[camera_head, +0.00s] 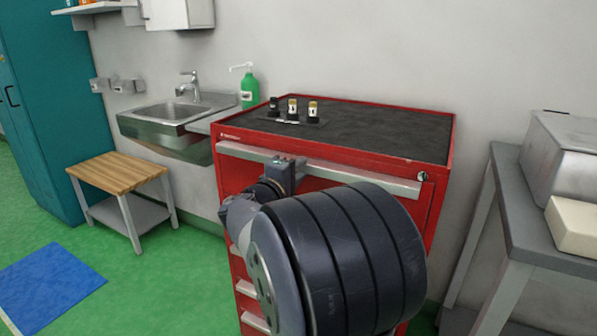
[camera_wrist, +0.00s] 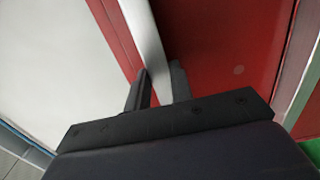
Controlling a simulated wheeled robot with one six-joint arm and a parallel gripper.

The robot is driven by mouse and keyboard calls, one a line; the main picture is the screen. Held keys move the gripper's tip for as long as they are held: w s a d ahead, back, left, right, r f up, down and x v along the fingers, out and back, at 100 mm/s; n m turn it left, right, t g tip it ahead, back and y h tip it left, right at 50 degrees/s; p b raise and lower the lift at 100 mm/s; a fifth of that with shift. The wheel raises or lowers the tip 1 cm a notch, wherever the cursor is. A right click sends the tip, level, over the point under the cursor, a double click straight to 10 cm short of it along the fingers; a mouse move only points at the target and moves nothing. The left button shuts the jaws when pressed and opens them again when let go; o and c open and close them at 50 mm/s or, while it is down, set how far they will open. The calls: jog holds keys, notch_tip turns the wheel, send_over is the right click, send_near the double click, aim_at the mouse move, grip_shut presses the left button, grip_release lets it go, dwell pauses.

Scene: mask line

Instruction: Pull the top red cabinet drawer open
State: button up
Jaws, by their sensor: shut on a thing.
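The red cabinet (camera_head: 440,165) stands against the wall with a dark mat on top. Its top drawer has a long silver handle (camera_head: 345,172) across the front; the drawer looks flush with the cabinet. My gripper (camera_head: 285,165) is at the left part of this handle. In the wrist view the two dark fingers of my gripper (camera_wrist: 160,80) sit on either side of the silver handle strip (camera_wrist: 145,35), shut on it. The red drawer front (camera_wrist: 225,50) fills the right side there. My arm hides much of the lower drawers.
A sink (camera_head: 165,112) and wooden-topped bench (camera_head: 118,172) are to the left. A grey table (camera_head: 520,215) stands close on the right. Green floor is clear at left, around a blue mat (camera_head: 45,285).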

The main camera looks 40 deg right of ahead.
jog(key=shift+f, duration=0.2)
grip_shut()
